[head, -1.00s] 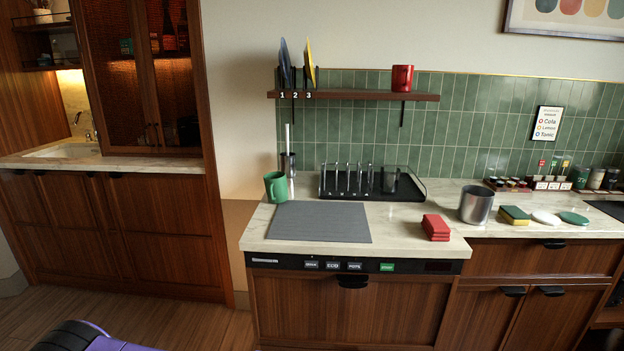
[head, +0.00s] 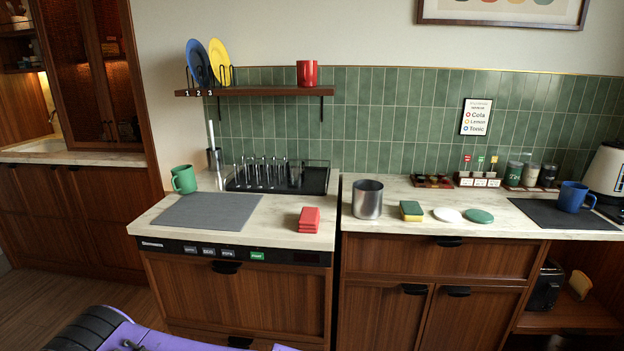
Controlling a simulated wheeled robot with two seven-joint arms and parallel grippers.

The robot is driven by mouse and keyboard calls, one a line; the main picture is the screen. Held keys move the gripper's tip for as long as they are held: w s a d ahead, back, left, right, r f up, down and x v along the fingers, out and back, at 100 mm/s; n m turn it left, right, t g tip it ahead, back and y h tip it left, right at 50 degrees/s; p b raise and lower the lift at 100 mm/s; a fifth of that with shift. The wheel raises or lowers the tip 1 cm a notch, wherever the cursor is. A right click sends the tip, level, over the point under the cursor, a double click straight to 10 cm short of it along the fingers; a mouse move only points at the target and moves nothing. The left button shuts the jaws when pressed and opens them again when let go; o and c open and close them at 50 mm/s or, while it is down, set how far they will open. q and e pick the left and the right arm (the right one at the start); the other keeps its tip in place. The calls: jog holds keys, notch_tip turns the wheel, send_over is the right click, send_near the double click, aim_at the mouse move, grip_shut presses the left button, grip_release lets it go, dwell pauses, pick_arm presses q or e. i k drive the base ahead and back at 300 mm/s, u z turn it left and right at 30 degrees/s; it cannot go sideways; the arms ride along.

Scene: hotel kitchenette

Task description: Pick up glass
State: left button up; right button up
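A dark, see-through tumbler shape, which looks like a glass (head: 294,173), stands at the right part of the black dish rack (head: 318,183). Its outline is hard to make out against the dark rack. A grey metal cup (head: 367,201) stands upright on the right counter. Neither of my grippers shows; only purple and black parts of my own body are at the bottom left.
Red sponges (head: 309,220) lie at the counter's front. A blue mug (head: 573,197) stands on a dark mat at right. A shelf (head: 270,92) hangs above the rack.

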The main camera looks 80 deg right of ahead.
aim_at(295, 169)
jog(key=z, duration=1.75)
